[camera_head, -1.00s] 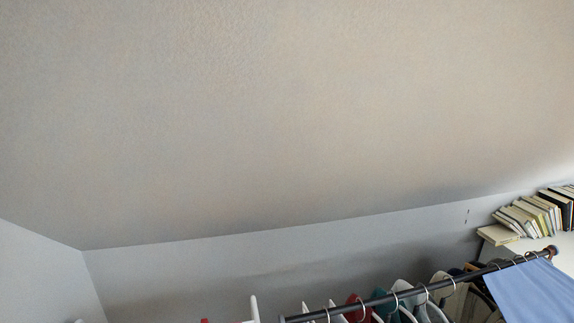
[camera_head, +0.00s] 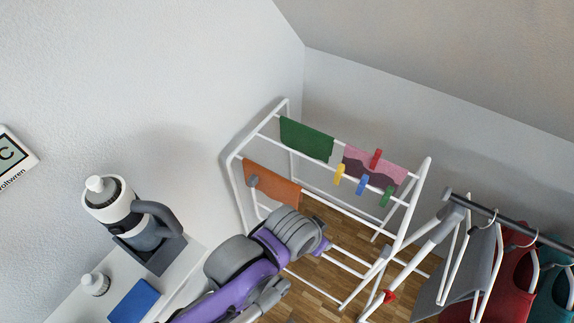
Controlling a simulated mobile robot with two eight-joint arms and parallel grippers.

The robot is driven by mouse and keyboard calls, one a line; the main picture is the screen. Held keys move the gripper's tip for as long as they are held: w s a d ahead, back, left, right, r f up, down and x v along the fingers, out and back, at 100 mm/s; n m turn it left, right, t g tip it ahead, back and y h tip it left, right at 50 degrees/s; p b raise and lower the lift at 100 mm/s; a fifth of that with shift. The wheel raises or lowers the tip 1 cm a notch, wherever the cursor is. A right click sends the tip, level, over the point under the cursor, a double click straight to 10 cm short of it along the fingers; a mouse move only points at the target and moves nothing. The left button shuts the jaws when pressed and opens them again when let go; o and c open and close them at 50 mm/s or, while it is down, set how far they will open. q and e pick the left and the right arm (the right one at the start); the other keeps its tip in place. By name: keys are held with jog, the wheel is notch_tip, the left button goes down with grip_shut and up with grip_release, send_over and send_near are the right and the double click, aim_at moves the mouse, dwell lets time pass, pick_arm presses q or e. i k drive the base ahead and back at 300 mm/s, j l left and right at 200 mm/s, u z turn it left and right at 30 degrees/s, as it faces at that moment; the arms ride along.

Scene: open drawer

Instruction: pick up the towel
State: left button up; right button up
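Several small cloths hang on a white drying rack (camera_head: 237,150) in the corner. A green cloth (camera_head: 306,139) hangs on its upper left. An orange-brown cloth (camera_head: 272,184) hangs lower, at the left. A pink cloth (camera_head: 392,165) with a darker wavy band hangs at the right. I cannot tell which of these is the towel.
Coloured pegs (camera_head: 362,184) sit by the pink cloth. A clothes rail (camera_head: 512,223) with garments stands right. A bottle-like appliance (camera_head: 122,207) stands left. Some wooden floor (camera_head: 325,275) shows.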

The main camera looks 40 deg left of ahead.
aim_at(277, 188)
jog(key=l+u, duration=0.15)
jog(key=u, duration=0.35)
jog(key=l+u, duration=0.1)
jog(key=u, duration=0.35)
jog(key=k+l+u, duration=0.1)
jog(key=u, duration=0.4)
jog(key=k+l+u, duration=0.1)
jog(key=u, duration=0.4)
jog(key=j+z, duration=0.15)
jog(key=z, duration=0.3)
jog(key=j+z, duration=0.2)
jog(key=z, duration=0.25)
jog(key=j+z, duration=0.15)
jog(key=z, duration=0.3)
jog(key=k, duration=0.05)
